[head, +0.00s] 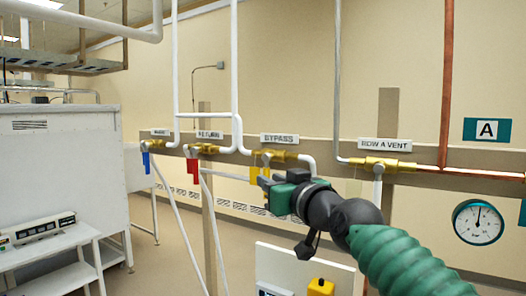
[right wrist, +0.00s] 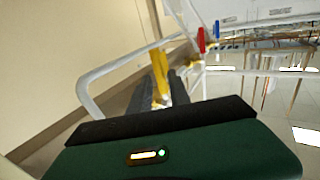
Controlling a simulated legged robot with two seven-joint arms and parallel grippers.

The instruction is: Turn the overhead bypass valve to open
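The bypass valve (head: 277,155) is a brass body on the wall rail under the BYPASS label (head: 279,139). Its yellow handle (head: 254,174) hangs down from it. My right gripper (head: 264,183) is at this handle, coming from the lower right. In the right wrist view the yellow handle (right wrist: 160,78) lies between the two dark fingers (right wrist: 163,93). I cannot tell whether both fingers press on it. The fingers hide part of the handle. My left gripper is in neither view.
Left of the bypass are valves with a red handle (head: 193,166) and a blue handle (head: 146,162). The ROW A VENT valve (head: 383,164) is to the right, above a pressure gauge (head: 478,222). White pipes run close around the handles. A white cabinet (head: 65,160) stands at left.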

